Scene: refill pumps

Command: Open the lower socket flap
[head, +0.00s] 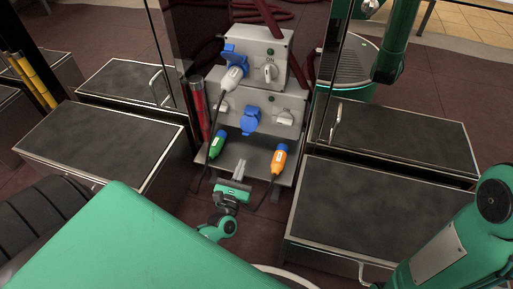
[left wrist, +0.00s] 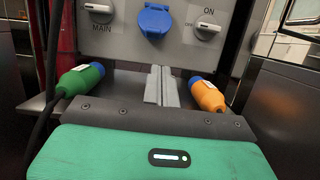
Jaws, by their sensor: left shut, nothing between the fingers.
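The lower socket's blue flap (head: 250,120) is on the front of the lower grey box (head: 228,108), between two rotary knobs. It also shows at the top of the left wrist view (left wrist: 153,20). It looks shut over the socket. My left gripper (head: 240,168) is below and in front of it, apart from it, over the shelf between the two plugs. Its fingers (left wrist: 161,86) are together and empty, pointing towards the box. My right gripper is not in view.
A green plug (head: 217,145) lies left of my left gripper, and an orange plug (head: 279,160) lies right, both on the shelf (head: 257,145). A grey plug (head: 232,78) is in the upper socket. A red cylinder (head: 198,108) stands left of the lower box. Dark-topped cabinets flank both sides.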

